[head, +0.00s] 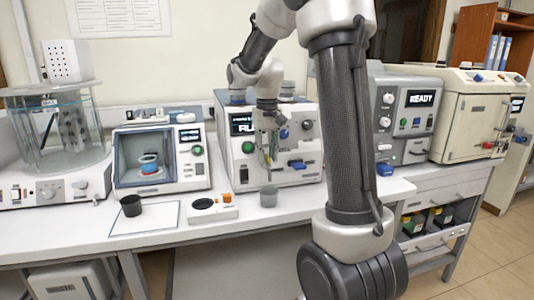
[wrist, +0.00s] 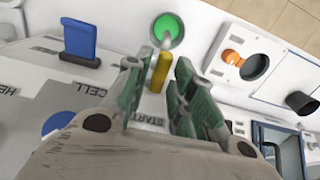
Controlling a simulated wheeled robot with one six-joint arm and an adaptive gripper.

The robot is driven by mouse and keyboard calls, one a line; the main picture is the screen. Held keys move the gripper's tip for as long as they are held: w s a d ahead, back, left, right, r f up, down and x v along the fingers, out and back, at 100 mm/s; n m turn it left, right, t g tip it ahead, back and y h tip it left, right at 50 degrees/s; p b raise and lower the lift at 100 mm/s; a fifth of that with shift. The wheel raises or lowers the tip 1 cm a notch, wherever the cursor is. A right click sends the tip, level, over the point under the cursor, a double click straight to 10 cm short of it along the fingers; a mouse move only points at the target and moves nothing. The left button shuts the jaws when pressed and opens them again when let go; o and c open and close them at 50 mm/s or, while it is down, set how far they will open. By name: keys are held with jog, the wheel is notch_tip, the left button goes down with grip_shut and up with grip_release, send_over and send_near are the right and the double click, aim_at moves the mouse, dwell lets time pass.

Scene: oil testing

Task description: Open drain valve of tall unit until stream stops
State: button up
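My gripper (head: 268,140) is in front of the middle machine (head: 293,177), a white and grey unit with a lit display partly hidden by my arm. In the wrist view my gripper (wrist: 172,68) has its green fingers apart. A slim yellow piece (wrist: 160,68) shows between them; I cannot tell whether it is a handle or a stream, or whether a finger touches it. Beyond it is a pale cup with a bright green round inside (wrist: 168,30); a grey cup (head: 268,197) stands below my gripper in the head view. A blue lever (wrist: 81,40) is to the left.
A white device with an orange knob (wrist: 232,57) sits to the cup's left in the head view (head: 213,208). A black cup (head: 131,206) stands on a white sheet (head: 146,219). A machine reading READY (head: 413,121) stands right. My arm hides part of the bench.

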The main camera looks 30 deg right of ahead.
aim_at(268, 157)
jog(key=shift+o, duration=0.2)
notch_tip(268, 157, up, 12)
dwell(0.5)
dwell(0.4)
jog(key=s+a+f+n+t, duration=0.1)
jog(key=s+a+f, duration=0.1)
jog(key=s, duration=0.6)
jog(key=s+a+f+n+t, duration=0.1)
jog(key=s+f+t, duration=0.1)
jog(key=s, duration=0.6)
jog(key=s+a+f+n+t, duration=0.1)
jog(key=s+a+f, duration=0.1)
jog(key=s, duration=0.6)
jog(key=shift+a+f, duration=0.35)
jog(key=shift+f, duration=0.15)
jog(key=shift+s, duration=0.1)
dwell(0.8)
